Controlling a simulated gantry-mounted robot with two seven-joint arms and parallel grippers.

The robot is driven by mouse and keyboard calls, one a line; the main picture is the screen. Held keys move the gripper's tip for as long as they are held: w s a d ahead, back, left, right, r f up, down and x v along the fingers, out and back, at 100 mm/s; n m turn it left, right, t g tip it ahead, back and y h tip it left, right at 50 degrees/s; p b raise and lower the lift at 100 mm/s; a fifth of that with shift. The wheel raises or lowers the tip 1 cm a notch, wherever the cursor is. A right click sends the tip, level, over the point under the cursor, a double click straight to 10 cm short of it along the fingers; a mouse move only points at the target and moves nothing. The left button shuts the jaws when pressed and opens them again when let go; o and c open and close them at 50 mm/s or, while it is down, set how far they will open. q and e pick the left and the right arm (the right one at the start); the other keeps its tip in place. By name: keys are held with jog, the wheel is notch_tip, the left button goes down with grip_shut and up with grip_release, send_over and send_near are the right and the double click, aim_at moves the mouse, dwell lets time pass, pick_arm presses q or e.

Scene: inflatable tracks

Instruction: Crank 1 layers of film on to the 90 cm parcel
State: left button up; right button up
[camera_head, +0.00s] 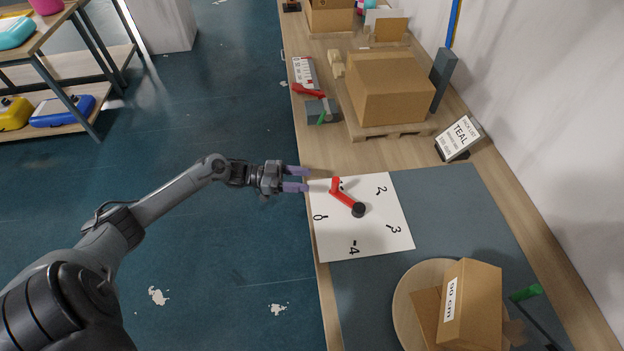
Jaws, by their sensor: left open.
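The cardboard parcel marked 90 cm (470,305) sits on a round wooden turntable (403,308) at the lower right, cut off by the bottom edge. A red crank (346,197) with a black round end (359,210) lies over a white dial sheet (375,240) with numbers around it. My left gripper (297,179) is open and empty, with purple fingers pointing right. It is at the table's left edge, just left of the crank's red upper end and apart from it. My right gripper is not in view. I cannot make out any film on the parcel.
A sign reading TEAL (458,138) stands by the wall. A large carton (388,88) rests on a pallet farther back, with a red-handled tool (308,90) beside it. A green-tipped rod (525,293) is right of the parcel. A shelf (60,60) stands far left.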

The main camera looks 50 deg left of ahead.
aim_at(333, 186)
pick_arm(q)
jog(key=shift+s+a, duration=0.2)
